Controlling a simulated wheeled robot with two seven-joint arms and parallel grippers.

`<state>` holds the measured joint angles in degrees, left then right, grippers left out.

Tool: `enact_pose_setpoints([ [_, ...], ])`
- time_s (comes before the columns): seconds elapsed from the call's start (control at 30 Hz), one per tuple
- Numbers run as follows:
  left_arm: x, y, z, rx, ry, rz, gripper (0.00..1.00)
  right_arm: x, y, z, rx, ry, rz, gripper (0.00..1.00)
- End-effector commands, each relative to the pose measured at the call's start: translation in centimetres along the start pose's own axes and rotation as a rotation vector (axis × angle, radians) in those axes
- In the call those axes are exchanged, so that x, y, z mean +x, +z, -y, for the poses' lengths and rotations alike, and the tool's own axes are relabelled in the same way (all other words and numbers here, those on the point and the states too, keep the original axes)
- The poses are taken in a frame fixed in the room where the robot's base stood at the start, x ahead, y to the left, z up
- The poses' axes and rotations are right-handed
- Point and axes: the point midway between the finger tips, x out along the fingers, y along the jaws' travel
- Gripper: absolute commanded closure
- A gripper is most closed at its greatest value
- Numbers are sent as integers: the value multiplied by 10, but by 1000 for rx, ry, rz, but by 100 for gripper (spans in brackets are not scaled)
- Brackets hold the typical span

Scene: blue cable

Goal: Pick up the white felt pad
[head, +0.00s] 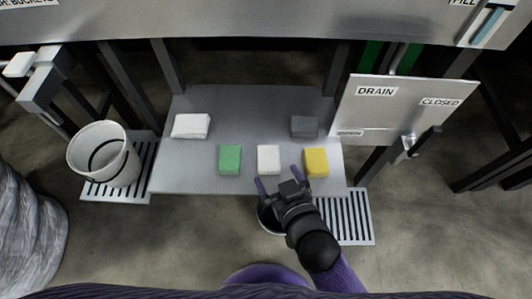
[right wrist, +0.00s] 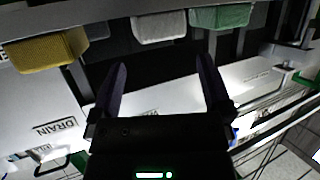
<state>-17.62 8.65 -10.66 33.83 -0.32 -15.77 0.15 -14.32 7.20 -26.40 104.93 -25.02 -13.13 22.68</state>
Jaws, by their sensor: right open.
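Two white pieces lie on the grey table (head: 250,105), and I cannot tell by look which is the felt pad. One white block (head: 268,159) is at the front edge between a green block (head: 230,159) and a yellow block (head: 316,162). A wider white piece (head: 191,126) lies at the back left. My right gripper (head: 283,183) is open and empty, just in front of the front white block and apart from it. In the right wrist view the front white block (right wrist: 160,27) is beyond the spread fingertips (right wrist: 157,67). My left gripper is not in view.
A dark grey block (head: 304,126) lies at the table's back right. A white bucket (head: 100,155) stands on a slatted stand at left. A dark round container (head: 268,218) is partly hidden under my right gripper. A panel marked DRAIN (head: 400,103) stands at right.

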Motion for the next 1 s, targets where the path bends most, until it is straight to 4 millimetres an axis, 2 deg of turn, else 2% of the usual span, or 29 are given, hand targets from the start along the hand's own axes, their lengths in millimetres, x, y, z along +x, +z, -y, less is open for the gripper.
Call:
enact_pose_setpoints([
  [0.13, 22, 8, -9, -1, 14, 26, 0, 31, 6, -2, -1, -1, -1, 0],
  [0.23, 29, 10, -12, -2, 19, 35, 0, 48, 4, -2, 1, -1, 1, 0],
  [0.33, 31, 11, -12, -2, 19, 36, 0, 56, 2, -2, 1, -1, 1, 0],
  [0.53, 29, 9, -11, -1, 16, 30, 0, 55, -1, -2, 0, 0, 0, 2],
  [0.87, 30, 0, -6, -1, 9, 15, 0, 55, 0, -2, 0, 0, 1, 72],
  [1.0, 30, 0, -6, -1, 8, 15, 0, 55, 0, -2, 0, 0, 1, 73],
])
